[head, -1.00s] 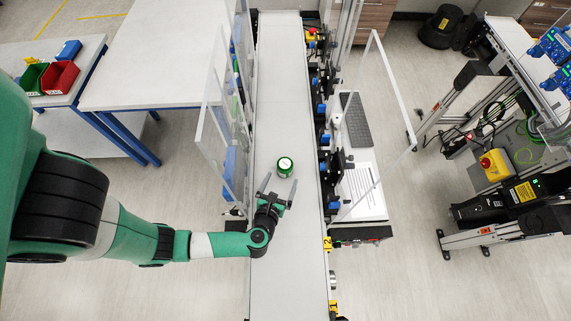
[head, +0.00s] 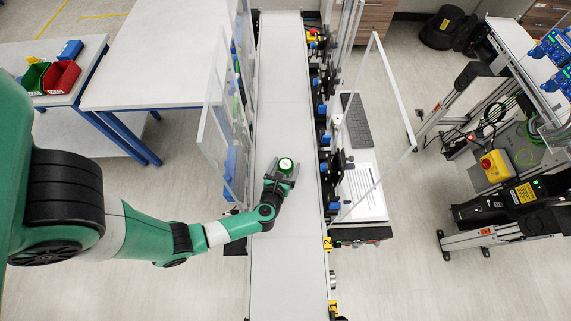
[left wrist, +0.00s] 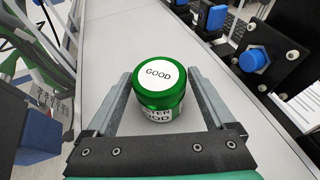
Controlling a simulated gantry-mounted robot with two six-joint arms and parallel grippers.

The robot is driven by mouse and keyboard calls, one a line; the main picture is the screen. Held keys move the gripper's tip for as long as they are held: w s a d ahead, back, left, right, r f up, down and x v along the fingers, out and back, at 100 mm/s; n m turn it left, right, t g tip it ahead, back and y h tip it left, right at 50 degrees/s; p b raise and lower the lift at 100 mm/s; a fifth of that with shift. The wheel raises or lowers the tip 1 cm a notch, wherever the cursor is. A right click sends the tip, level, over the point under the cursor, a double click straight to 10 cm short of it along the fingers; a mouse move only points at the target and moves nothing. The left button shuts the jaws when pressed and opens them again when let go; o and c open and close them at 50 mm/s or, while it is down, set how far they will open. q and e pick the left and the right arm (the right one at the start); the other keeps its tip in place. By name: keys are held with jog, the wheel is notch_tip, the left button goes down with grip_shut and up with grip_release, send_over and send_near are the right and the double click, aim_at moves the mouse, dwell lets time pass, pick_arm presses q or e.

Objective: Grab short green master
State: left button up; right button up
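The short green master is a small green cylinder with a white round label reading "GOOD". It stands upright on the belt and shows in the head view (head: 285,165) and in the left wrist view (left wrist: 159,88). My left gripper (head: 284,171) is around it, one finger on each side. In the left wrist view the fingers of my left gripper (left wrist: 160,80) are apart, with a visible gap between each finger and the cylinder. The lower part of the cylinder sits between the fingers near the palm. My right gripper is not in view.
The conveyor belt (head: 290,270) runs straight away from me and is otherwise clear. A clear panel (head: 213,110) lines its left side. Black sensor mounts with a blue button (left wrist: 254,60) line its right side. A white table (head: 160,60) stands at the left.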

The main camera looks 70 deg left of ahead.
pick_arm(q)
jog(key=c, duration=1.2)
grip_shut()
jog(key=shift+r, duration=0.15)
